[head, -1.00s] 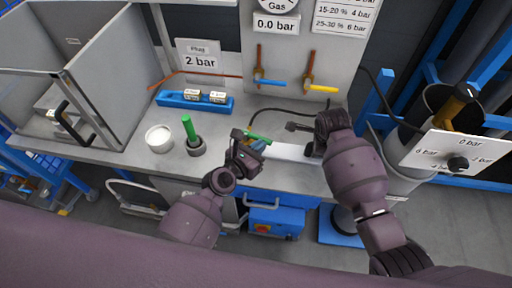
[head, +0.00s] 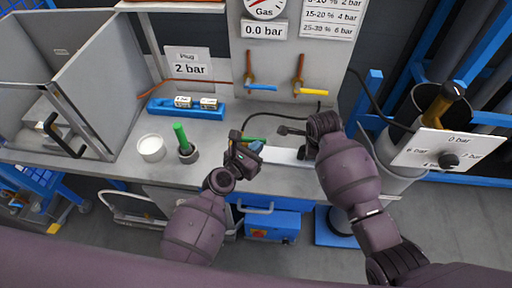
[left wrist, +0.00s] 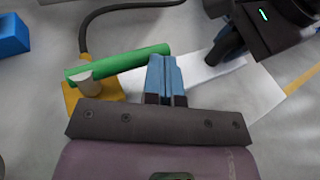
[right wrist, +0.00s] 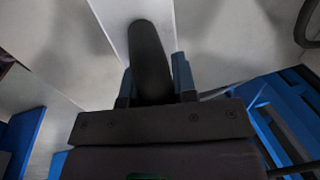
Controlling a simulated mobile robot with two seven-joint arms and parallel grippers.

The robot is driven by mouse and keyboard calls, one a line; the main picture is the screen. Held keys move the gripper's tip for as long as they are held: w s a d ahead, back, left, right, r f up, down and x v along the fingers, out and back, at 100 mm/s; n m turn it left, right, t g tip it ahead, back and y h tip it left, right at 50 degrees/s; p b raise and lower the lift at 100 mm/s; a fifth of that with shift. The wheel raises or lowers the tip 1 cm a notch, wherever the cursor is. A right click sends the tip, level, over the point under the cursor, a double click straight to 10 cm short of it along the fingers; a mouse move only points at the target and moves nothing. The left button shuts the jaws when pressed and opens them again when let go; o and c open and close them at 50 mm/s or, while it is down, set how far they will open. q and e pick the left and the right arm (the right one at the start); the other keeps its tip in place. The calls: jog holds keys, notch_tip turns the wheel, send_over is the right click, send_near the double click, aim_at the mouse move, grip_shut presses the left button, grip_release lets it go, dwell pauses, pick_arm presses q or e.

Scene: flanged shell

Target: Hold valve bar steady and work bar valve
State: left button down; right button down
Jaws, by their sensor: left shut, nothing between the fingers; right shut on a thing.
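The valve bar (head: 288,156) is a flat, pale bar at the bench's front edge. It also shows in the left wrist view (left wrist: 205,75). At its left end a green lever (left wrist: 115,62) sits on a brass-coloured valve body (left wrist: 83,100) with a dark hose. My left gripper (head: 257,148) is shut and empty, its blue fingertips (left wrist: 166,68) close beside the lever's right end; I cannot tell if they touch. My right gripper (head: 306,151) is shut on the bar's dark, rounded handle (right wrist: 150,55), over the bar. The fingers partly hide the handle's lower end.
A white cup (head: 151,148) and a green-handled tool in a dark holder (head: 187,153) stand left on the bench. A blue block (head: 187,108) lies behind them. A dial plate (head: 440,150) stands right.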

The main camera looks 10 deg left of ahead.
jog(key=shift+a, duration=0.15)
pick_arm(q)
jog(key=s+r, duration=0.2)
jog(key=s, duration=1.1)
jog(key=shift+s+r, duration=0.35)
jog(key=shift+s, duration=0.05)
pick_arm(e)
jog(key=c, duration=0.8)
grip_release()
